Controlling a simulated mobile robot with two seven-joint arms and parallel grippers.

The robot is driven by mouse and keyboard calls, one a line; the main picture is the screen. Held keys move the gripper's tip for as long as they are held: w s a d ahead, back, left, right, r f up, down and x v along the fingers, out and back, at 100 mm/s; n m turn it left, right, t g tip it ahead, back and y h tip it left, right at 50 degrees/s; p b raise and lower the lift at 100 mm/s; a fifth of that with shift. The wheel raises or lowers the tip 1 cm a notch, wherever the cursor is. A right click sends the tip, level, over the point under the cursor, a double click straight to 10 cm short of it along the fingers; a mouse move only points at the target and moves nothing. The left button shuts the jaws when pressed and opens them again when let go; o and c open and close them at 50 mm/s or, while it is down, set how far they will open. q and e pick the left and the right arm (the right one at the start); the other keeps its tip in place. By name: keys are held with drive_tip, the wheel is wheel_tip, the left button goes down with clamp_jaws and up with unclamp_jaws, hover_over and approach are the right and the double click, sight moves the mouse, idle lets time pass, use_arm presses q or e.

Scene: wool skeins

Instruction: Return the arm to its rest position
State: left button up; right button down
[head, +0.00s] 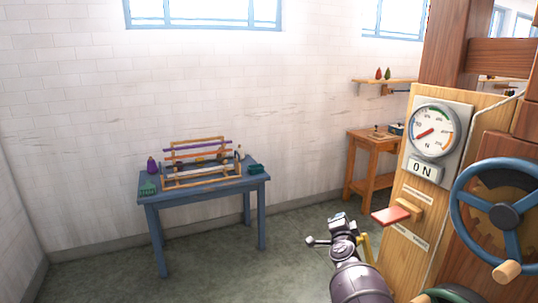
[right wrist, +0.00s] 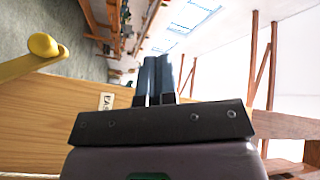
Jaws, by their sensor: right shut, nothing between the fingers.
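My right gripper (head: 339,220) is low in the head view, in front of and left of the wooden machine panel, with my arm rising from the bottom edge. In the right wrist view its two dark fingers (right wrist: 153,78) are together with nothing between them. A yellow lever with a round knob (right wrist: 43,46) shows at the left of that view, apart from the fingers. In the head view a yellow bar (head: 367,252) shows just right of the gripper, partly hidden by it. My left gripper is not in view.
A blue table (head: 203,204) with a wooden frame stands by the far wall. A wooden workbench (head: 374,149) stands behind. Floor between is clear.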

drive_tip(key=s+d+f+n+g+y, duration=0.1)
drive_tip(key=s+f+n, duration=0.4)
drive_tip(key=s, duration=1.1)
drive_tip(key=s+d+f+n+g+y, duration=0.1)
drive_tip(key=s+f+n+g, duration=0.2)
drive_tip(key=s, duration=1.4)
drive_tip(key=s+d+f+n+g+y, duration=0.1)
drive_tip(key=s+d+f+n+g, duration=0.1)
drive_tip(key=s+f+n, duration=0.5)
drive_tip(key=s+f, duration=0.4)
drive_tip(key=s, duration=0.5)
drive_tip(key=shift+s, duration=0.2)
drive_tip(key=shift+s+d, duration=0.1)
drive_tip(key=shift+d, duration=0.05)
